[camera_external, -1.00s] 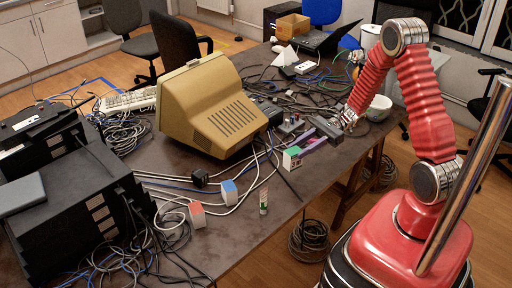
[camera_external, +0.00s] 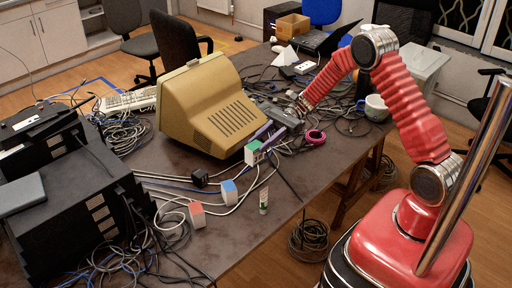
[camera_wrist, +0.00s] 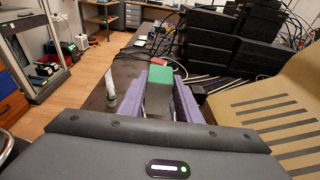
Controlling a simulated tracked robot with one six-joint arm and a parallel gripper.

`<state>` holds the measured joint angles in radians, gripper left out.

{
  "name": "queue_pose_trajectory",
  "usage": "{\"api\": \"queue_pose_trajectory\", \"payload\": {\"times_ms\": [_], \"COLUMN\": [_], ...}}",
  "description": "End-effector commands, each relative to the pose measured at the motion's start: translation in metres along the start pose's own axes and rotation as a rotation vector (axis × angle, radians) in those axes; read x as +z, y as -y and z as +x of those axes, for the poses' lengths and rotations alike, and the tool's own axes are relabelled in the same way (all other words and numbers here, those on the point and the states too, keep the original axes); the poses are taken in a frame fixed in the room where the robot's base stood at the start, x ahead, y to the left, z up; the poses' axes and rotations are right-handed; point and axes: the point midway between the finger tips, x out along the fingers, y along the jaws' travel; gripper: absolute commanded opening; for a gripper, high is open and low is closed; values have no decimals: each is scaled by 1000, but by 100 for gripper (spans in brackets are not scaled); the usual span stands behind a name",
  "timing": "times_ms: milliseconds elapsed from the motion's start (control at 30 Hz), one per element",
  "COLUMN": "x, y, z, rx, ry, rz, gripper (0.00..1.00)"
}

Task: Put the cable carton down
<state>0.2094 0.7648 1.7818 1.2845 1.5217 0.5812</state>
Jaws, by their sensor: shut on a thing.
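The cable carton, a small pale box with a green top (camera_external: 253,151), is held between the purple fingers of my gripper (camera_external: 264,137). In the wrist view the carton (camera_wrist: 160,76) sits between both fingers, its green top at the far end. My gripper is shut on it, over the table right of the beige monitor. The gap between the carton and the tabletop cannot be judged clearly. The carton's near part is partly hidden by the gripper.
Blue-topped (camera_external: 229,192) and red-topped (camera_external: 197,214) boxes stand among cables on the dark table (camera_external: 285,205). A small tube (camera_external: 264,201) stands near the front edge. The beige monitor (camera_external: 207,105) is close on the left. A pink ring (camera_external: 316,136) and white mug (camera_external: 376,107) lie right.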

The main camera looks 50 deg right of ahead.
Motion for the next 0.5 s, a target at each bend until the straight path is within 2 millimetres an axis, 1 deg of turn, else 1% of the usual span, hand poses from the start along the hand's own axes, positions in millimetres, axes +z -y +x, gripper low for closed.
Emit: {"api": "queue_pose_trajectory", "payload": {"times_ms": [67, 167, 267, 400, 500], "x": [-1, -8, -22, -44, -56], "y": [0, 0, 0, 0, 0], "z": [0, 2, 4, 9, 11], "rx": [0, 0, 0, 0, 0], "ry": [0, 1, 1, 0, 0], "rz": [0, 3, 3, 3, 2], "gripper": [6, 6, 6, 6, 6]}}
